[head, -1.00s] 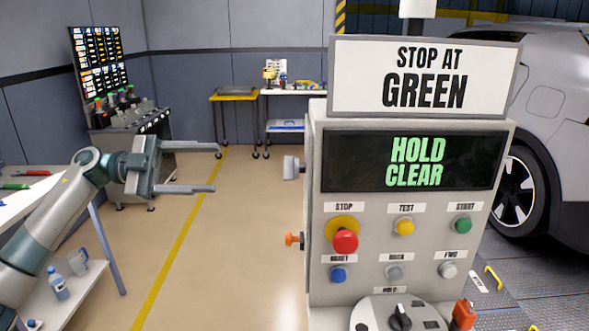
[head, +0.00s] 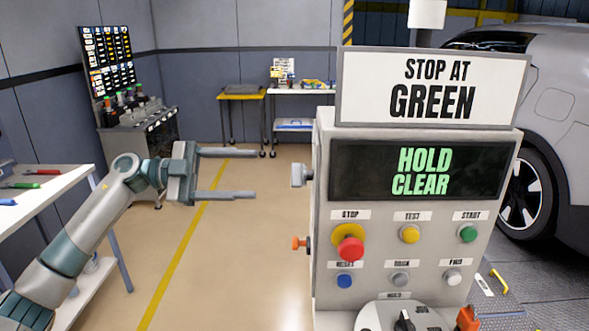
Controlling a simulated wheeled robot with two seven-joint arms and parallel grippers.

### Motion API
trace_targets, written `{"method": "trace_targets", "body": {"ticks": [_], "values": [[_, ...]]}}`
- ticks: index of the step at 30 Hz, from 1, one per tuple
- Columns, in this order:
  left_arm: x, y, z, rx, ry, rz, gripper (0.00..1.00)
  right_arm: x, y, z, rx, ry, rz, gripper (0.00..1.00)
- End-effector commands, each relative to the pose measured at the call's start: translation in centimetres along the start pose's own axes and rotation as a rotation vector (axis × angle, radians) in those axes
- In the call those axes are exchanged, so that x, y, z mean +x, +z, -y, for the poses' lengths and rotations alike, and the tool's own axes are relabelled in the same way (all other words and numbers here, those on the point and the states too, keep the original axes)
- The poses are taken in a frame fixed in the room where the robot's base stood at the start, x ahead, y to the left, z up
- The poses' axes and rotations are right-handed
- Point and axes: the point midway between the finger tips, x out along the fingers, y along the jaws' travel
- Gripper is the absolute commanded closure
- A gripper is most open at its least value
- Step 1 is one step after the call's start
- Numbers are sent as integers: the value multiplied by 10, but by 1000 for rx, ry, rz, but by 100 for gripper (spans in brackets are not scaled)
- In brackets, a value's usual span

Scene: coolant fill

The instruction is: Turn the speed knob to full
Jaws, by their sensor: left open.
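The control cabinet (head: 322,220) stands right of centre, with a screen (head: 419,171) reading "HOLD CLEAR". A grey knob (head: 299,175) sticks out of its left side. A black pointer knob (head: 405,322) sits on a round plate at the bottom edge, partly cut off. I cannot read which of these is the speed knob. My left gripper (head: 254,174) is open and empty, left of the cabinet at about the grey knob's height in the picture. Its fingers point towards that knob, with a gap between. My right gripper is out of view.
The cabinet face carries a red stop button (head: 350,250) and several other buttons. An orange knob (head: 300,243) sticks out below the grey one. A white table (head: 50,200) stands left, a car (head: 560,120) right. The floor left of the cabinet is clear.

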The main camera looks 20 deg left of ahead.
Motion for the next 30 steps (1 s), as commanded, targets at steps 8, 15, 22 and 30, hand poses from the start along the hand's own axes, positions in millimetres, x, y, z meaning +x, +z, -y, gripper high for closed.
{"method": "trace_targets", "body": {"ticks": [8,15,22,30], "values": [[44,-3,2,-1,1,-4,41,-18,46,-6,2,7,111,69],[84,-3,2,0,0,-4,41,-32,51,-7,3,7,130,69],[106,-1,1,1,1,-1,41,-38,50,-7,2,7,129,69],[111,0,0,1,0,-1,41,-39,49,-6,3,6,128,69]]}}
